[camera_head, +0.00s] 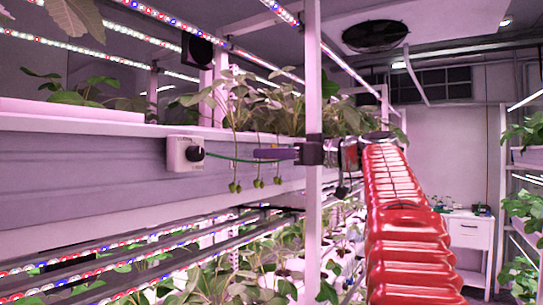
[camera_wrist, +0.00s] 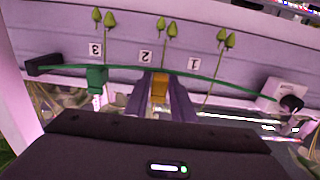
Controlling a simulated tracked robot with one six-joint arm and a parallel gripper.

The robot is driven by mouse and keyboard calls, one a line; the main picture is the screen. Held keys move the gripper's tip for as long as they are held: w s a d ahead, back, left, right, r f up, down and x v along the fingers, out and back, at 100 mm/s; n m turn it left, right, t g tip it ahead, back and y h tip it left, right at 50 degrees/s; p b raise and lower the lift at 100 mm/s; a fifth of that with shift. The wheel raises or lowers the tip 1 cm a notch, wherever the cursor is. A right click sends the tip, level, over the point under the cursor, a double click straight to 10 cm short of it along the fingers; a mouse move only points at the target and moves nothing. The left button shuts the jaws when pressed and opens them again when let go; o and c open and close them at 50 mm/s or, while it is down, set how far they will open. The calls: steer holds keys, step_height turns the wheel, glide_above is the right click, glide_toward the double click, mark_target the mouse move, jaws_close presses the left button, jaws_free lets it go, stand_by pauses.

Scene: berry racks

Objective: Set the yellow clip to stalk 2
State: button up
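The wrist view is upside down, with the number plates inverted. My gripper (camera_wrist: 161,84) has its purple fingers closed on both sides of the yellow clip (camera_wrist: 160,88). The clip is at the green wire, in line with stalk 2 (camera_wrist: 164,52), whose green berries point up in this picture. Whether the clip encloses stalk or wire is hidden. Plate 2 (camera_wrist: 146,57) is just left of that stalk. In the head view my gripper (camera_head: 272,154) reaches left to the hanging stalks; the yellow clip cannot be made out there.
A green clip (camera_wrist: 96,80) is on the wire by stalk 3 (camera_wrist: 107,45). Stalk 1 (camera_wrist: 216,65) stands on the right. The green wire (camera_wrist: 205,76) runs to a white box with a black knob (camera_head: 186,154). A pale rack post (camera_head: 313,210) stands close beside my arm.

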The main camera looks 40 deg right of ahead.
steer(key=shift+s, duration=0.1)
steer(key=v, duration=1.3)
steer(key=shift+s+d, duration=0.1)
steer(key=shift+s, duration=0.2)
stand_by(0.4)
steer(key=w+a+f+m+g+h, duration=0.1)
steer(key=w+a+f+m+g, duration=0.2)
steer(key=a+f, duration=0.8)
steer(key=w+a+f+m+g, duration=0.2)
steer(key=a+f+g, duration=0.2)
steer(key=a+f, duration=0.7)
steer(key=shift+s+a+f+n+g+h, duration=0.15)
steer(key=shift+s+a+f+g+h, duration=0.65)
steer(key=shift+s+a+f, duration=2.6)
steer(key=shift+s+a+f+n+g+h, duration=0.3)
steer(key=shift+s+f+g+h, duration=0.95)
steer(key=shift+f, duration=4.3)
steer(key=shift+s+a+f+n+g+h, duration=0.15)
steer(key=shift+s+a+f+h, duration=0.4)
steer(key=shift+s+a+f, duration=2.95)
